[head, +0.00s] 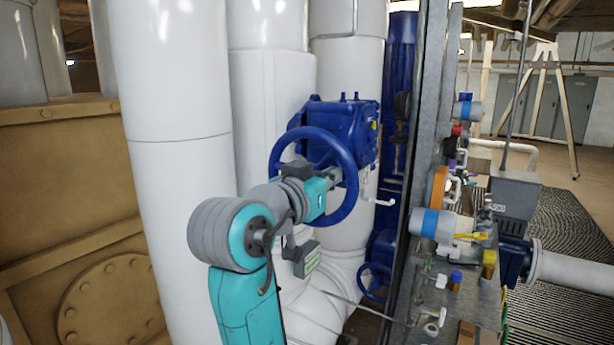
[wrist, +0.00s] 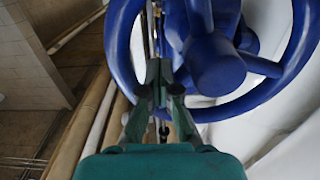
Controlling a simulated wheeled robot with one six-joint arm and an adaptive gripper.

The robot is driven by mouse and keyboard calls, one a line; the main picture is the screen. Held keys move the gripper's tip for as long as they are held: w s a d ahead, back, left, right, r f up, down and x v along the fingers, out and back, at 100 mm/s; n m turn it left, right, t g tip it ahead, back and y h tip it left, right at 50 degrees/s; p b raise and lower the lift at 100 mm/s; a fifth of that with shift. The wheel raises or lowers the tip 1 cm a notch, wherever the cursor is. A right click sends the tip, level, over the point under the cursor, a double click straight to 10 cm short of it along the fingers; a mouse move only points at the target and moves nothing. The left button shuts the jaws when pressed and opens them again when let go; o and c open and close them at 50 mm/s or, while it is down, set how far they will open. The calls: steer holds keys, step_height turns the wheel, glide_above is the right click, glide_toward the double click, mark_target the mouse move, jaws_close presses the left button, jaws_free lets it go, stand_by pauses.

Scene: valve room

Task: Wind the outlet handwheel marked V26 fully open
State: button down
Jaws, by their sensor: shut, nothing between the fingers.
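A large blue handwheel (head: 352,194) is mounted on a blue valve gearbox (head: 345,122) in front of white pipes. No V26 marking is readable on it. My gripper (head: 335,175) overlaps the wheel's opening near its right side. In the wrist view my gripper (wrist: 158,75) has its fingers together with nothing between them. There the fingertips appear in the gap between the wheel's rim (wrist: 120,45) on the left and its hub (wrist: 214,66) on the right. I cannot tell whether they touch the rim or a spoke. My arm hides the wheel's lower left.
A smaller blue handwheel (head: 374,282) sits low behind. A grey metal frame (head: 425,130) stands to the right of the wheel, with a cluttered bench (head: 455,295) of fittings beside it. Tall white pipes (head: 180,170) and a tan tank (head: 65,215) fill the left.

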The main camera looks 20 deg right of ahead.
steer(key=shift+r, duration=0.15)
steer(key=shift+w+a+r, duration=0.3)
steer(key=shift+w+r, duration=0.1)
steer(key=shift+r, duration=0.35)
steer(key=shift+w+a+r, duration=0.4)
steer(key=shift+w+r, duration=0.15)
steer(key=shift+w+a+r, duration=0.25)
steer(key=shift+w+a, duration=0.2)
steer(key=shift+w, duration=0.2)
